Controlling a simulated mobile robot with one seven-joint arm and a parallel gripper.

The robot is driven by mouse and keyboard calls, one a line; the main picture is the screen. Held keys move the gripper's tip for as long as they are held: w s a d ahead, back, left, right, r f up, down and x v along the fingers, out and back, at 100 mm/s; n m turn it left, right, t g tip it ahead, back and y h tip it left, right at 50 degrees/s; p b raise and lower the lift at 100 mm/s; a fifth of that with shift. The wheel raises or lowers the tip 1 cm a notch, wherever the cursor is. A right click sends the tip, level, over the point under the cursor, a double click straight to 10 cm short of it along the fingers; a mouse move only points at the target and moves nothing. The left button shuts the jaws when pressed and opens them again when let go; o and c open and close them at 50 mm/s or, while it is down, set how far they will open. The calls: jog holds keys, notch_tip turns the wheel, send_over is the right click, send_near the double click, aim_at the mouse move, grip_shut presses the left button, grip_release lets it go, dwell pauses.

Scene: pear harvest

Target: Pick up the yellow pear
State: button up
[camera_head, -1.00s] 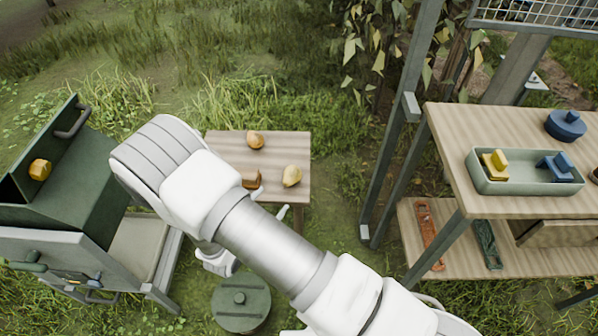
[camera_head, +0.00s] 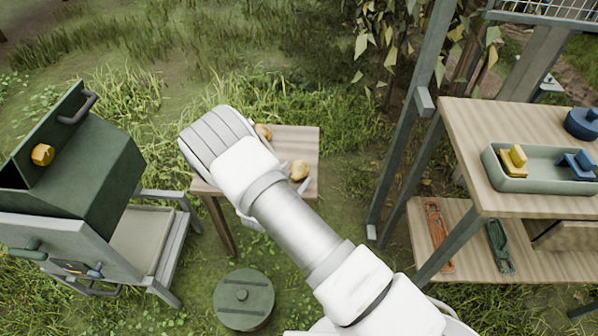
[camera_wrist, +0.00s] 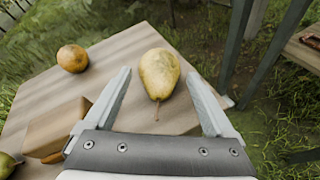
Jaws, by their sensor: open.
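The yellow pear (camera_wrist: 159,74) lies on the small wooden table (camera_wrist: 45,88), near the table's right edge in the wrist view. Its stem points toward my gripper. In the head view the pear (camera_head: 299,170) shows just past my arm, on the table (camera_head: 293,140). My gripper (camera_wrist: 160,85) is open and empty, with one finger on each side of the pear in the wrist view. I cannot tell how far above the pear the fingers are.
An orange-brown round fruit (camera_wrist: 73,58), a brown wooden block (camera_wrist: 50,130) and a greenish fruit (camera_wrist: 8,165) share the table. A green box (camera_head: 95,185) stands left. A shelf (camera_head: 500,125) with a tray (camera_head: 545,180) stands right. A green round lid (camera_head: 243,298) is in front.

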aim_at(299, 170)
jog(key=x, duration=0.3)
jog(key=shift+w+f+b, duration=0.2)
jog(key=shift+w+b, duration=0.1)
jog(key=shift+b, duration=0.1)
jog(key=c, duration=1.2)
